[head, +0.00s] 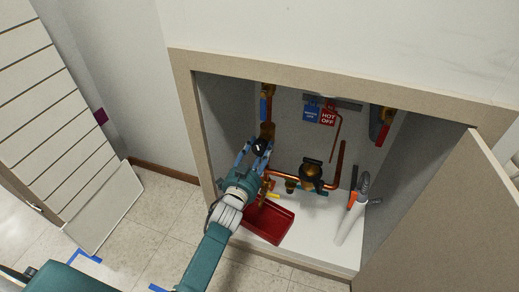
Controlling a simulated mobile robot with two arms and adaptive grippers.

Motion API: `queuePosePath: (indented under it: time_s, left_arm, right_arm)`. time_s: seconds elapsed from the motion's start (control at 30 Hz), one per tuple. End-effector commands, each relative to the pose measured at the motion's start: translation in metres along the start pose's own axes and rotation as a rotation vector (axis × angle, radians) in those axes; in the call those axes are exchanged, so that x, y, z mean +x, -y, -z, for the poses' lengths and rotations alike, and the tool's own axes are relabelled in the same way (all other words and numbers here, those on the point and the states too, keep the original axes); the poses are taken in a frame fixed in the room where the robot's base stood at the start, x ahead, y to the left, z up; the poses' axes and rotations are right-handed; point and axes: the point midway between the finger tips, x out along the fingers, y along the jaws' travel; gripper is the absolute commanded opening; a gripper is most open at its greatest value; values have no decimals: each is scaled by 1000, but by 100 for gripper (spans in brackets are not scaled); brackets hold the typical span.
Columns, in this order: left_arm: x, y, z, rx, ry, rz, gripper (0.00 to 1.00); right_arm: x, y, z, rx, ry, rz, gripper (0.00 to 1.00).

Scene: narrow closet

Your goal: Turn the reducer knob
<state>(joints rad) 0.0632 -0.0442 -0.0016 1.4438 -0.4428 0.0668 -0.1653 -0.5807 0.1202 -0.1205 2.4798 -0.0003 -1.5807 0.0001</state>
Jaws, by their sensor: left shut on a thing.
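Inside the open closet, a black knob (260,149) sits on brass and copper pipework at the left, which I take to be the reducer knob. My left gripper (259,145) reaches in from below, and its blue fingers are shut around the knob. The fingers and wrist hide part of the knob and the pipe below it. Any mark showing how far the knob is turned is too small to read. My right gripper is not in view.
A black-topped brass fitting (311,173) stands on the copper pipe to the right. A red tray (268,222) lies on the closet floor below my wrist. Blue and red tags (328,117) hang behind. The closet frame (330,75) bounds the opening.

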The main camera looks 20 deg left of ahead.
Motion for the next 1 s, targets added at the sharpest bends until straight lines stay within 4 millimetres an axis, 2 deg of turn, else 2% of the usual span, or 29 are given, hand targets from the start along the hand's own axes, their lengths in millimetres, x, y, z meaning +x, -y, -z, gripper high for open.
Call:
queuePosePath:
  time_s: [0.03,0.2,0.23,0.3,0.67,0.77,1.0]
  left_arm:
    - [2,2,6,-1,-12,4,17]
    - [2,2,6,-1,-13,4,17]
    - [2,2,6,-2,-13,4,47]
    - [2,2,6,-2,-13,4,61]
    - [-3,0,2,-2,-4,1,62]
    - [-13,0,1,-2,-3,0,62]
    - [-63,0,1,-2,-4,-1,62]
  right_arm:
    - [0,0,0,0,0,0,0]
    - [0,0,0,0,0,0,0]
    - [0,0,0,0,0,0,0]
    - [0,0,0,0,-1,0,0]
    - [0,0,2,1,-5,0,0]
    - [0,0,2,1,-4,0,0]
    - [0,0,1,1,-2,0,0]
